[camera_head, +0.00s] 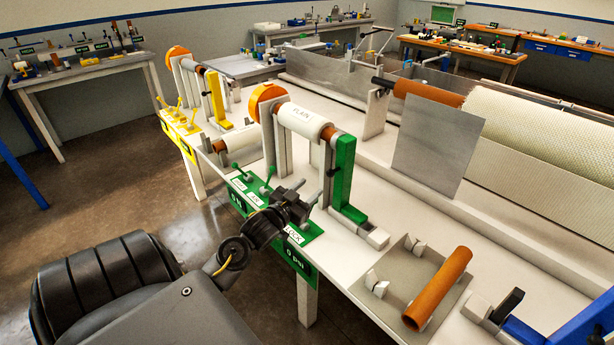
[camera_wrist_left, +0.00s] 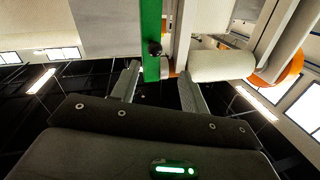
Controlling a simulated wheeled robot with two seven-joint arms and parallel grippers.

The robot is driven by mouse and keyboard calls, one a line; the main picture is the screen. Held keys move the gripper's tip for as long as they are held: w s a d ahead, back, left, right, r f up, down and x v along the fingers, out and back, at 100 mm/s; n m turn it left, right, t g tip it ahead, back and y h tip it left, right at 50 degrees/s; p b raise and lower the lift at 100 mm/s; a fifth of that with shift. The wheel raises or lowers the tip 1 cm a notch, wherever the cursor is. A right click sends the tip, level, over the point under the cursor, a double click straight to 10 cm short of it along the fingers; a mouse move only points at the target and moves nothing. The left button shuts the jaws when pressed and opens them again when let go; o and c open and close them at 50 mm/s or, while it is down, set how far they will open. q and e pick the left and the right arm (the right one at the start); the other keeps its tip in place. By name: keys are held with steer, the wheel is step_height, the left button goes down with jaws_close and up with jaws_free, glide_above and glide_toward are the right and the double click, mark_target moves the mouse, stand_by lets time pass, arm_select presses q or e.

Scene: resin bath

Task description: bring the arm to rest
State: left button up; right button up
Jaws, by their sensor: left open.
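My left gripper (camera_head: 294,203) is over the front edge of the long white bench, by the green control panel (camera_head: 240,196) with its levers and labels. Its two fingers (camera_wrist_left: 162,88) show apart in the left wrist view, with nothing held between them. The green upright (camera_head: 344,170) and the white roll marked PLAIN (camera_head: 303,121) stand just beyond the gripper. In the wrist view the green upright (camera_wrist_left: 152,45) and a white roll (camera_wrist_left: 222,66) show close beyond the fingers. My right gripper is in neither view.
A brown tube (camera_head: 438,288) lies on a grey tray at the right. A blue stand (camera_head: 585,328) is at the lower right corner. A yellow control panel (camera_head: 180,122) is farther left on the bench. Open floor (camera_head: 110,195) lies to the left.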

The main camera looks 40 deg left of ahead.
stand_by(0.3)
arm_select(q)
steer(key=s+d+f+g, duration=0.7)
steer(key=s+d+f, duration=0.3)
steer(key=d+f, duration=0.2)
steer(key=s+d+f+m+g+h, duration=0.1)
steer(key=s+d+f+g, duration=0.1)
steer(key=s+d+g, duration=0.5)
steer(key=s+d+f+h, duration=0.2)
steer(key=s+d, duration=0.2)
steer(key=s, duration=0.7)
step_height(320, 180, down, 28)
steer(key=s+r+g, duration=0.1)
steer(key=s+g, duration=0.1)
steer(key=s+a+f, duration=0.2)
steer(key=s+f, duration=1.3)
steer(key=shift+s+a+f+m+g, duration=0.15)
steer(key=shift+s+a+m+g, duration=0.1)
steer(key=shift+s+m+g, duration=0.15)
